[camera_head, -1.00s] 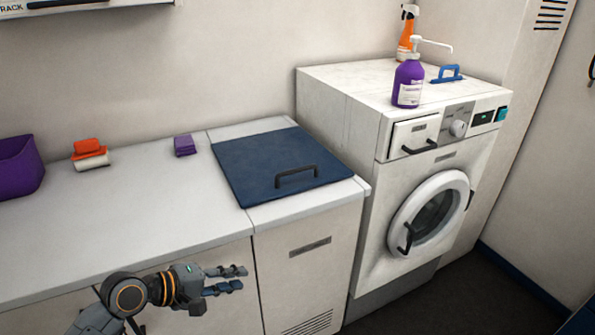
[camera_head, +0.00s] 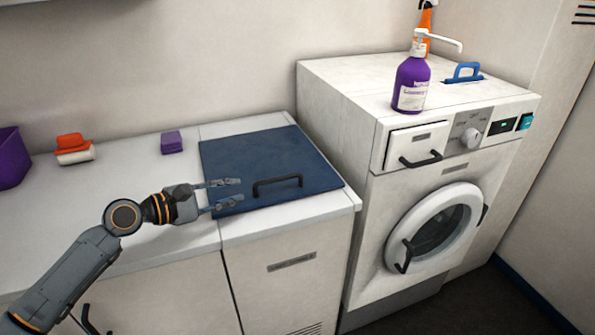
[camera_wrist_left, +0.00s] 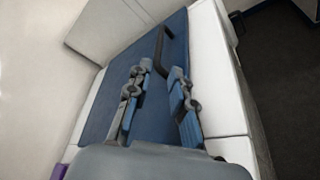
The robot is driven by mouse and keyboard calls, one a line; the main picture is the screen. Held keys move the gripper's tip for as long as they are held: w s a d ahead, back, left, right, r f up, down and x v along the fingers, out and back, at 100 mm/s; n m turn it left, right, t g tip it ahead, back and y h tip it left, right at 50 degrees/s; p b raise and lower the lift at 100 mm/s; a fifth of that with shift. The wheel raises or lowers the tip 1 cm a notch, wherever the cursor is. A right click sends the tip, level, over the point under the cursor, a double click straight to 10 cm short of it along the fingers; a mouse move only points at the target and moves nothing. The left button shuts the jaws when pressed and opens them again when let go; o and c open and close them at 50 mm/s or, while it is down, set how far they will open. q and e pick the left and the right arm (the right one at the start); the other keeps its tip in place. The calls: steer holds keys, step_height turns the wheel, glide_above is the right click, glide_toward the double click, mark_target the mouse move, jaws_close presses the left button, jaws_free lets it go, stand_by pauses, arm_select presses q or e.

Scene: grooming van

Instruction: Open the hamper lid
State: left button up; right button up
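The hamper lid (camera_head: 265,160) is a flat dark blue panel lying shut in the top of the white hamper cabinet (camera_head: 285,285). A black bar handle (camera_head: 278,181) stands near its front edge. My left gripper (camera_head: 232,193) is open over the lid's left front part, its fingers pointing right toward the handle, with a gap between. In the left wrist view the open fingers (camera_wrist_left: 155,100) reach along the blue lid (camera_wrist_left: 110,120), and the handle (camera_wrist_left: 160,50) lies ahead of the fingertips. Nothing is between the fingers. My right gripper is not in view.
A white washing machine (camera_head: 375,225) stands right of the hamper, higher than the lid. A purple pump bottle (camera_head: 411,84) and an orange spray bottle (camera_head: 426,18) are on it. The counter (camera_head: 110,195) at left holds a purple block (camera_head: 171,142), an orange brush (camera_head: 73,149) and a purple bin (camera_head: 12,160).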

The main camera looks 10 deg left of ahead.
mark_target(273, 180)
arm_select(q)
steer(key=shift+w+d, duration=0.3)
steer(key=shift+w, duration=0.05)
steer(key=shift+w+d, duration=0.2)
steer(key=shift+w, duration=0.05)
steer(key=p+x, duration=0.1)
steer(key=x, duration=0.2)
steer(key=shift+w+d, duration=0.25)
steer(key=shift+w, duration=0.05)
steer(key=x, duration=0.7)
steer(key=shift+f, duration=0.1)
steer(key=shift+p+x, duration=0.3)
steer(key=shift+x, duration=0.5)
steer(key=shift+f, duration=0.1)
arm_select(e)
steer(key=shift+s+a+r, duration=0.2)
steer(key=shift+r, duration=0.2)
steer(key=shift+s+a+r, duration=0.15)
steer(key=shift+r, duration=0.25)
arm_select(q)
steer(key=shift+s, duration=0.1)
jaws_close()
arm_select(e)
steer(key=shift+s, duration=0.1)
